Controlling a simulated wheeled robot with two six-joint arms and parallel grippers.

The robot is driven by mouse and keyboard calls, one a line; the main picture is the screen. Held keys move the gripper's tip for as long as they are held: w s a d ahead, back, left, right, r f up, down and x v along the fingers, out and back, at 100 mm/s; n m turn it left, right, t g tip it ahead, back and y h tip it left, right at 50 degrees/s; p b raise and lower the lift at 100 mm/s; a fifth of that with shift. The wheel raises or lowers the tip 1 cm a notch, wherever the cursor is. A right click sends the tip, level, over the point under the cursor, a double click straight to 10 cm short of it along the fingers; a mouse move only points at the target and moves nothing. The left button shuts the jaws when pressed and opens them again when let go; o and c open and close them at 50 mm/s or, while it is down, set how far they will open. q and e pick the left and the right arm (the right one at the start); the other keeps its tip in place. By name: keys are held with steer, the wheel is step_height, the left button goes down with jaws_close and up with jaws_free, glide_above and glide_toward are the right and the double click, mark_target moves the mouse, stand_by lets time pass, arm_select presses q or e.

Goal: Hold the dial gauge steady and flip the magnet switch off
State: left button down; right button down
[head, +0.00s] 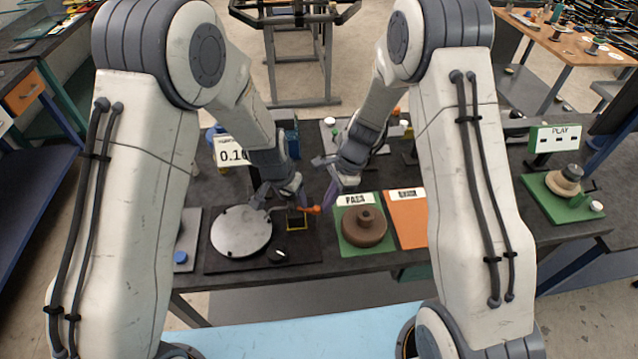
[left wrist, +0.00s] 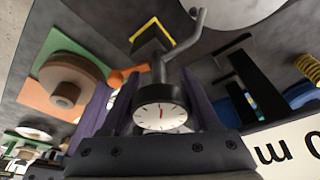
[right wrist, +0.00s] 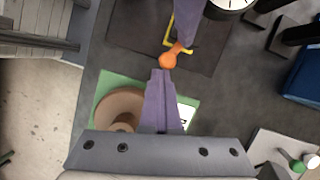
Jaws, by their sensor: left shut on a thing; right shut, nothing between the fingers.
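The dial gauge (left wrist: 160,112), a round white face in a dark case, sits between the purple fingers of my left gripper (head: 302,195) in the left wrist view. Its face edge shows in the right wrist view (right wrist: 232,4). Below it, the black magnet base with yellow edges (head: 297,220) stands on a dark mat. The orange switch knob (right wrist: 168,60) sticks out from the base's right side in the head view. My right gripper (right wrist: 161,75) is shut and empty, its tips right at the knob; I cannot tell whether they touch.
A grey round plate (head: 241,231) lies left of the base. A brown round part (head: 364,227) sits on the green PASS mat (head: 349,250), with an orange mat (head: 408,219) beside it. A blue box (right wrist: 302,72) stands behind. A small blue cap (head: 180,257) lies left.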

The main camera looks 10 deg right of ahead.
steer(key=shift+s, duration=0.1)
stand_by(1.3)
steer(key=shift+w+a+r, duration=0.1)
steer(key=shift+w+a, duration=0.6)
steer(key=w+d+r, duration=0.3)
steer(key=d+r, duration=0.4)
steer(key=r, duration=0.2)
steer(key=shift+d, duration=0.15)
steer(key=shift+r, duration=0.1)
stand_by(0.3)
